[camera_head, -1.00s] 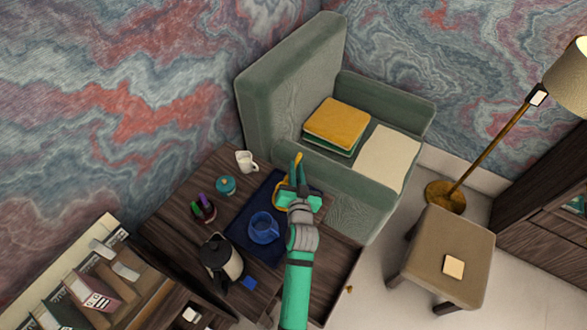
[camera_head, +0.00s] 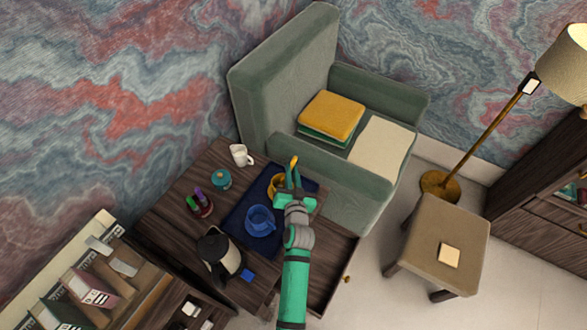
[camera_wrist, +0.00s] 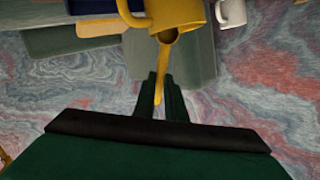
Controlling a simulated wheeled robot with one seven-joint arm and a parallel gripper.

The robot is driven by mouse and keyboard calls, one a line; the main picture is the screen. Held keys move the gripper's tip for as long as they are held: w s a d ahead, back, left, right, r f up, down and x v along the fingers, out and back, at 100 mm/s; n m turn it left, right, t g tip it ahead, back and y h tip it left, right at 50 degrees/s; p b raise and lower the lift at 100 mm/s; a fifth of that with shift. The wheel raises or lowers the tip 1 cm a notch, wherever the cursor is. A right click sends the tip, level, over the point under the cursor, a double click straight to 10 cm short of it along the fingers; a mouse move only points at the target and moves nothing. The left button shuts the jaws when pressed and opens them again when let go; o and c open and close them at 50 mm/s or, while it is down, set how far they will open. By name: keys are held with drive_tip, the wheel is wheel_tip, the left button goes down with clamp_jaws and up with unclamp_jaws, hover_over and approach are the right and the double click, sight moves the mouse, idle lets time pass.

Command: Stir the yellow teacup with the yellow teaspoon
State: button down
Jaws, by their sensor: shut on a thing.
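The yellow teacup (camera_head: 274,186) stands on the dark blue tray (camera_head: 240,206), just left of my gripper (camera_head: 293,172). My gripper is shut on the yellow teaspoon (camera_head: 294,161), one end of which sticks out past the fingertips. In the wrist view, the teacup (camera_wrist: 185,12) is at the top edge, partly cut off. There the teaspoon (camera_wrist: 158,98) runs from between the fingers (camera_wrist: 160,80) toward the cup, and its wider end overlaps the cup's outline. I cannot tell whether that end is inside the cup or in front of it.
A larger blue cup (camera_head: 260,221) stands close left of my arm on the tray. A kettle (camera_head: 219,255), pen holder (camera_head: 199,204), teal pot (camera_head: 221,179) and white mug (camera_head: 240,155) stand around the tray. A green armchair (camera_head: 345,187) borders the desk's right side.

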drive_tip(key=shift+s+a+f, duration=0.1)
drive_tip(key=shift+a+f, duration=0.1)
drive_tip(key=shift+f, duration=0.4)
drive_tip(key=shift+s+a+f, duration=0.1)
drive_tip(key=shift+a+f, duration=0.1)
drive_tip(key=shift+f, duration=0.35)
drive_tip(key=shift+s+a+f, duration=0.1)
drive_tip(key=shift+a+f, duration=0.1)
drive_tip(key=shift+f, duration=0.4)
